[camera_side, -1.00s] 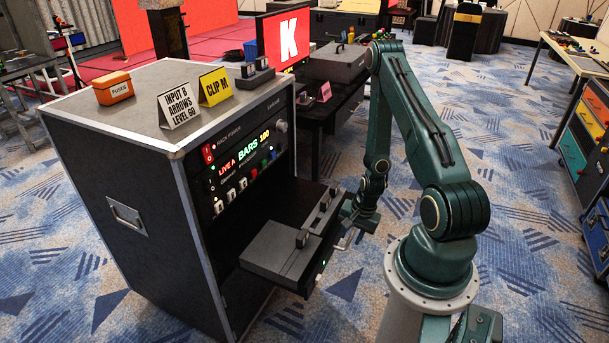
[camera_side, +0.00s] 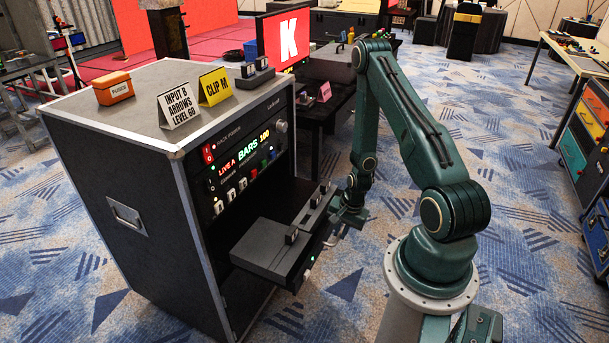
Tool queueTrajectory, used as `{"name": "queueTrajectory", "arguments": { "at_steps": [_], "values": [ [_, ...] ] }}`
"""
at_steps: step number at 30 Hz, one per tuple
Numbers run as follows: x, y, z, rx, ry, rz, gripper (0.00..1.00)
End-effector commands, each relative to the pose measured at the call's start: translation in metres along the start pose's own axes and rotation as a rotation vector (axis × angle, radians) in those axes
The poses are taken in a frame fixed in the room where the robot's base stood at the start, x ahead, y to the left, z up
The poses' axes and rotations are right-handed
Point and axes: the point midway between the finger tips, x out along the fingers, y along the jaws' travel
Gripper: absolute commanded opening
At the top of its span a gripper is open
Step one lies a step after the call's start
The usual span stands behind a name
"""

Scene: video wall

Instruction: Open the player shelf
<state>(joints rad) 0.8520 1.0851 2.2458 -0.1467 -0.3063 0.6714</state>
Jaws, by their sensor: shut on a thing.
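The player shelf (camera_side: 314,262) sticks out of the front of the black rack case (camera_side: 120,180), so it stands part open. A dark grey player box (camera_side: 272,247) lies on it, with small black devices (camera_side: 318,197) beside it. My gripper (camera_side: 332,238) is at the shelf's front edge, on its right side, and is shut on the shelf's handle. The handle is small and mostly hidden by the fingers.
On the case top stand an orange box (camera_side: 114,88), a white sign (camera_side: 179,107), a yellow sign (camera_side: 215,86) and a black device (camera_side: 254,75). A dark table (camera_side: 322,112) stands behind.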

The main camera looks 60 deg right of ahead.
Motion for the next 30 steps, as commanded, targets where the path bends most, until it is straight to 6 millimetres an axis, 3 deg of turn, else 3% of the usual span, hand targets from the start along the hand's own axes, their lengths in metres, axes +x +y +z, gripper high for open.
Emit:
{"name": "queueTrajectory", "arguments": {
  "at_steps": [5, 6, 9, 22, 30],
  "values": [
    [0.0, -0.002, -0.001, 0.0, 0.002, -0.005, 0.0],
    [0.0, -0.002, -0.001, 0.0, 0.002, -0.005, 0.14],
    [0.0, -0.001, -0.001, 0.0, 0.002, -0.005, 0.33],
    [-0.001, -0.002, 0.0, -0.001, 0.0, -0.005, 0.33],
    [-0.014, -0.002, -0.001, 0.0, 0.003, -0.007, 0.33]
  ]
}}
